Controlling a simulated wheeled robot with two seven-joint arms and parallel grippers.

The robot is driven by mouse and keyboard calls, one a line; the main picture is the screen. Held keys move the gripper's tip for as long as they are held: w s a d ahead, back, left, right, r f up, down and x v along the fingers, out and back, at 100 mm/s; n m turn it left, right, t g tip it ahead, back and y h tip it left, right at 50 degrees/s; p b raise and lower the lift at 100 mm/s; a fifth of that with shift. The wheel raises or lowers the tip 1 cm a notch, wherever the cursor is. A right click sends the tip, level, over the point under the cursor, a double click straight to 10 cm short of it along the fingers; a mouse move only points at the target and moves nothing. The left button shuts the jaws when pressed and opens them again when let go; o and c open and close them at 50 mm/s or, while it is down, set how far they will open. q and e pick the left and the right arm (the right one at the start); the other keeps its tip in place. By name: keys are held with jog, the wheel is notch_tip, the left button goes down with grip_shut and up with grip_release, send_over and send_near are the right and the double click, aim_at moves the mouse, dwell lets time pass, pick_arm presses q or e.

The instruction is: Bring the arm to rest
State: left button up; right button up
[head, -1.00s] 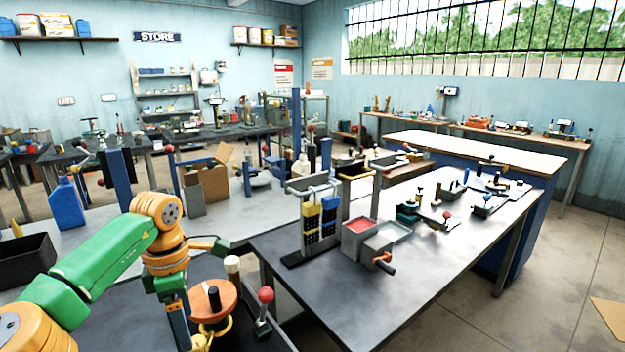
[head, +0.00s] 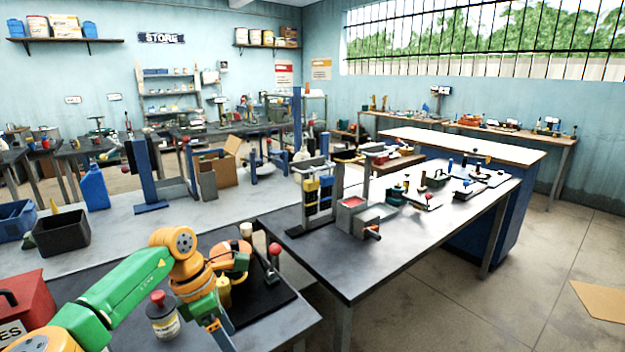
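My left arm, green and orange, comes in from the lower left and bends down at an orange joint over the dark front table (head: 285,325). Its narrow blue and orange end, where my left gripper (head: 224,338) is, points down near the table's front edge. The fingers are too small and cut off to tell whether they are open. A small yellow bottle (head: 224,291) is beside the arm. My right gripper is out of view.
A red box (head: 28,305) stands at the left edge. Another dark table (head: 400,240) with racks and fittings is to the right.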

pick_arm(q)
jog(key=d+f+n+t+h, duration=0.1)
jog(key=d+f+n+h, duration=0.25)
jog(key=d, duration=0.35)
jog(key=d+f+n+h, duration=0.3)
jog(key=d+h, duration=0.2)
jog(key=d, duration=0.2)
notch_tip(320, 180, down, 10)
jog(key=a+n+t, duration=0.1)
jog(key=n+t, duration=0.7)
jog(key=n, duration=0.8)
jog(key=s+a+f+n+y, duration=0.55)
jog(key=s+f+n, duration=0.2)
jog(key=f, duration=0.25)
jog(key=s+a+f+n+y, duration=0.4)
jog(key=s+a+f+n, duration=0.3)
jog(key=f+n, duration=0.25)
jog(key=s+a+f+n+g, duration=0.1)
jog(key=s+f+n+g, duration=0.1)
jog(key=s, duration=0.6)
jog(key=s+a+f+n+g+y, duration=0.1)
jog(key=s+a+f+n+g, duration=0.1)
jog(key=s, duration=0.6)
jog(key=s+a+f+n+g+y, duration=0.1)
jog(key=s+f+n+g, duration=0.2)
jog(key=s, duration=0.6)
jog(key=shift+a+f+g, duration=0.15)
jog(key=shift+f+g, duration=0.25)
jog(key=shift+f, duration=0.2)
jog(key=shift+w, duration=0.1)
